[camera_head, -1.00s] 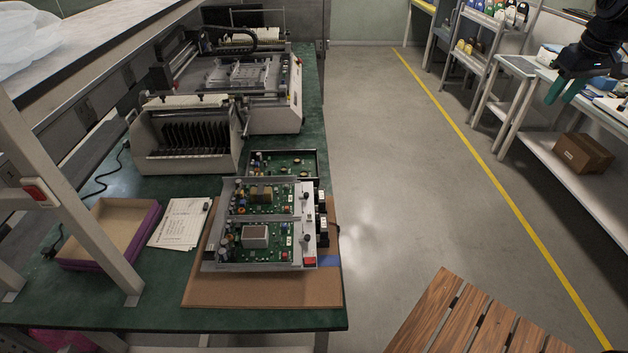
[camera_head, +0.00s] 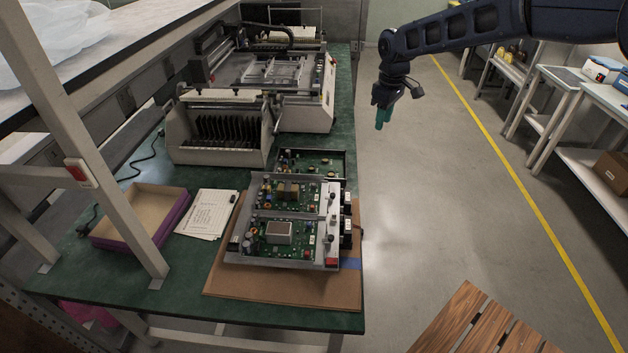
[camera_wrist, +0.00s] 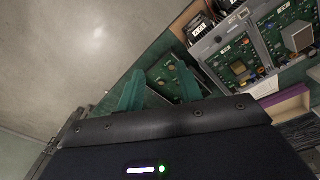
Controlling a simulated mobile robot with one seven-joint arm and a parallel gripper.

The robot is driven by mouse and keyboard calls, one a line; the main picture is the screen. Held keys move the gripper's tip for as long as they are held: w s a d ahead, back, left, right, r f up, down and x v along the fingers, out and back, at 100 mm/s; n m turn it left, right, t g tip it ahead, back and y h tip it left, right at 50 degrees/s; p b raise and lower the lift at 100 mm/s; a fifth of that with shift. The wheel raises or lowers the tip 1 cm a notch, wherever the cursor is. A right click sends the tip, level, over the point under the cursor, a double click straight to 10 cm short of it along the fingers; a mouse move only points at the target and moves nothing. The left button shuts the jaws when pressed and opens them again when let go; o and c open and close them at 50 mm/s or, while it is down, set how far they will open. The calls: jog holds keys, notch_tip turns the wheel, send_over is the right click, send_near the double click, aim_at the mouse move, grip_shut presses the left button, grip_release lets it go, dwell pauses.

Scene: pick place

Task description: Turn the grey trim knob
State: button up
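An open metal unit with green circuit boards (camera_head: 285,222) lies on a brown board (camera_head: 285,290) on the green bench. Small dark knobs (camera_head: 332,197) stand along its pale right-hand strip; I cannot tell which knob is the grey trim knob. My gripper (camera_head: 383,118) hangs in the air over the floor, right of and beyond the unit, pointing down. In the wrist view my gripper (camera_wrist: 160,88) shows two teal fingers spread apart with nothing between them. The unit (camera_wrist: 245,50) shows there at the upper right, beyond the fingers.
A separate green board (camera_head: 315,162) lies behind the unit. A slotted rack (camera_head: 220,132) and a large machine (camera_head: 290,85) stand farther back. A purple-edged tray (camera_head: 142,218) and papers (camera_head: 207,213) lie left. A slatted wooden surface (camera_head: 470,325) is at front right.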

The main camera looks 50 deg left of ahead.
aim_at(314, 184)
jog(key=s+a+f+n, duration=0.2)
jog(key=s+a+f, duration=0.4)
jog(key=s, duration=0.3)
jog(key=s+a+f+n, duration=0.2)
jog(key=s+a+f, duration=0.3)
jog(key=s, duration=0.3)
jog(key=shift+h, duration=0.4)
notch_tip(314, 184, down, 11)
jog(key=shift+s+r, duration=0.1)
grip_shut()
